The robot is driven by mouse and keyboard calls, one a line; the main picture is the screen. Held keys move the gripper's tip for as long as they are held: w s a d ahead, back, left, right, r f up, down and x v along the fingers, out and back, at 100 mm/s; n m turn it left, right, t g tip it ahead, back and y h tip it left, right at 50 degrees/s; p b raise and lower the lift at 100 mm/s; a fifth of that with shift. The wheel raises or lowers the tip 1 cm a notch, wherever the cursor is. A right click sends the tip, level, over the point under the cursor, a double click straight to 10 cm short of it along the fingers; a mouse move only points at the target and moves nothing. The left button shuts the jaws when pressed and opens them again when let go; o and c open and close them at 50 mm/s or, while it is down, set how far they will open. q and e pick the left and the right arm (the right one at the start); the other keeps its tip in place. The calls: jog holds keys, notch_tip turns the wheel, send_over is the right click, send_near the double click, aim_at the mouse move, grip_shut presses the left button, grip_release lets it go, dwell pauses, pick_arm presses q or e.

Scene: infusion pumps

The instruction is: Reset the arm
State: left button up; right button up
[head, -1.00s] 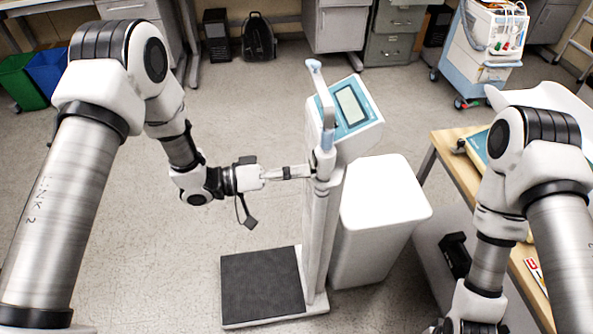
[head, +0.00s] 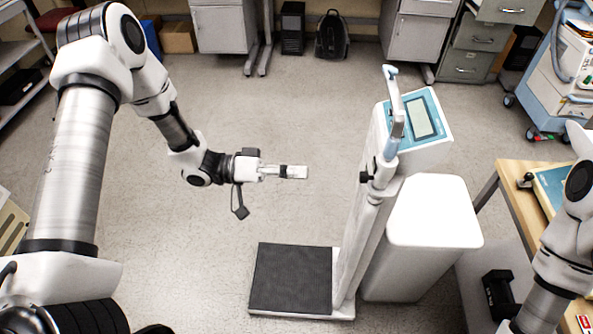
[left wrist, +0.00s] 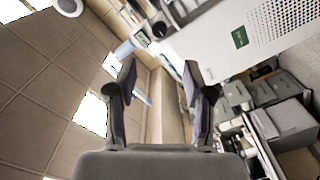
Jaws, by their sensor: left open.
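My left gripper (head: 292,172) is in the middle of the head view, held out in the air to the left of a scale's column. In the left wrist view its two fingers (left wrist: 160,85) stand apart with nothing between them. A clear gap of floor shows between the gripper and the column in the head view. My right arm (head: 560,255) is at the right edge, and its gripper is out of the picture.
A standing scale with a blue-edged display (head: 422,117) and dark platform (head: 291,278) is in front. A white bin (head: 430,225) stands right of it. A wooden table (head: 515,180) is at the right. Open floor lies left of the scale.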

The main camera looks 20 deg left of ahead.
pick_arm(q)
jog(key=s+d+f+n+y, duration=0.25)
jog(key=s+f+y, duration=0.25)
jog(key=f, duration=0.5)
jog(key=s+d+f+n+y, duration=0.25)
jog(key=s+f+y, duration=0.2)
jog(key=f, duration=0.45)
jog(key=s+a+f+g+y, duration=0.2)
jog(key=s+a+y, duration=0.2)
jog(key=s+a, duration=0.2)
jog(key=s+a+f+g+y, duration=0.3)
jog(key=s+a, duration=0.2)
jog(key=s, duration=0.3)
jog(key=shift+a+g+y, duration=0.3)
jog(key=shift+a+y, duration=0.05)
jog(key=shift+a, duration=0.05)
